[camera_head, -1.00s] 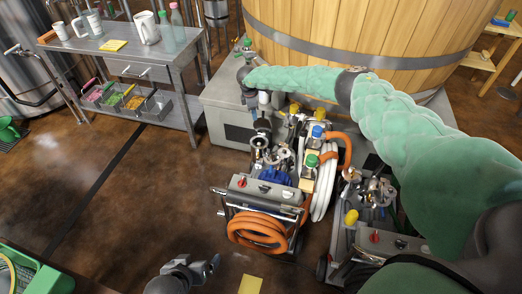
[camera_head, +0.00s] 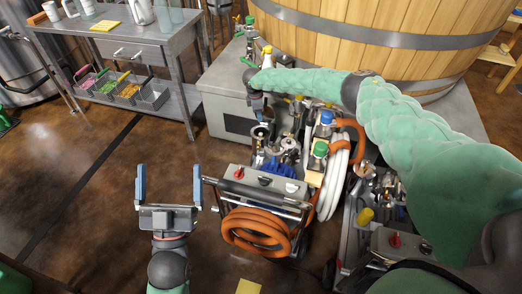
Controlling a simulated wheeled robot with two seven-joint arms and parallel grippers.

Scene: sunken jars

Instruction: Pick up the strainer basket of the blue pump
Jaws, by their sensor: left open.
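The blue pump (camera_head: 277,167) is on a wheeled cart in the middle, with steel fittings around its blue part. A small dark-topped steel cup-like part (camera_head: 261,133) is behind it; I cannot tell whether this is the strainer basket. My right arm reaches in from the right, and its gripper end (camera_head: 257,108) points down just above that part. Its fingers are too small and hidden to read. My left gripper (camera_head: 168,178) is open and empty, fingers pointing away, over the floor left of the cart.
An orange hose coil (camera_head: 256,231) hangs on the cart's front. A second cart (camera_head: 378,244) stands to the right, partly behind my right arm. A steel table (camera_head: 98,36) with bins below is at upper left. A wooden vat (camera_head: 375,30) stands behind.

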